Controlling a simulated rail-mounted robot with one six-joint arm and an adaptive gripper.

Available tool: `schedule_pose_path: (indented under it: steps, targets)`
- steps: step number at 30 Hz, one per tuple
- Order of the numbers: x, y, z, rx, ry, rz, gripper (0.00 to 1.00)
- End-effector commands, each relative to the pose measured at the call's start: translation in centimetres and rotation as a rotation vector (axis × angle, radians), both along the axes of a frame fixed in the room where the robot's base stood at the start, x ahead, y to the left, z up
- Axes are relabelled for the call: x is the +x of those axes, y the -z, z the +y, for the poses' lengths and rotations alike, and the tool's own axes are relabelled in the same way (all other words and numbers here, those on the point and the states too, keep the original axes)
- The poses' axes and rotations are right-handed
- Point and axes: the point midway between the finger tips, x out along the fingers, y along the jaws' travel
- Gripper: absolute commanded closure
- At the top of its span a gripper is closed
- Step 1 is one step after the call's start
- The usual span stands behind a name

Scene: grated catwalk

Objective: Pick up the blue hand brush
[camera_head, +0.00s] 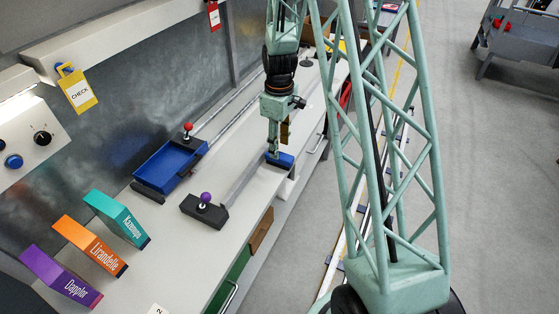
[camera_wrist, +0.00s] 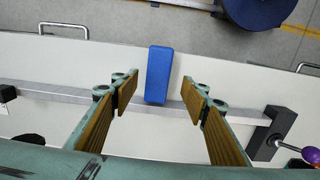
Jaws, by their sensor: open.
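The blue hand brush (camera_head: 285,160) lies near the front edge of the light worktop, partly hidden by my gripper (camera_head: 275,148). In the wrist view the brush (camera_wrist: 159,72) is a plain blue oblong, its length running up the picture. My gripper (camera_wrist: 157,92) is open, with one tan-padded finger on each side. The near end of the brush shows between the fingertips, with a gap on both sides. Its far end reaches beyond them. I see no contact, and the height of the fingers above the brush is hard to tell.
A metal rail (camera_wrist: 60,89) crosses the worktop by the brush's near end. A purple-knobbed slide (camera_head: 204,208) and a blue tray (camera_head: 168,166) with a red knob stand left of the brush. Purple, orange and teal boxes (camera_head: 120,219) stand at lower left.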

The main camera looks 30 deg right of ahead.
Motion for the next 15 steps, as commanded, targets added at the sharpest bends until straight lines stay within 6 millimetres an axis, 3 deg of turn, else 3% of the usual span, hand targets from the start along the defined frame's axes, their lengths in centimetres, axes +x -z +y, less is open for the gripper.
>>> schedule_pose_path:
  steps: [6,15]
  targets:
    - [0.0,1.5,0.0,0.0,0.0,0.0,0.58]
    - [0.0,1.7,0.0,0.0,0.0,0.0,0.58]
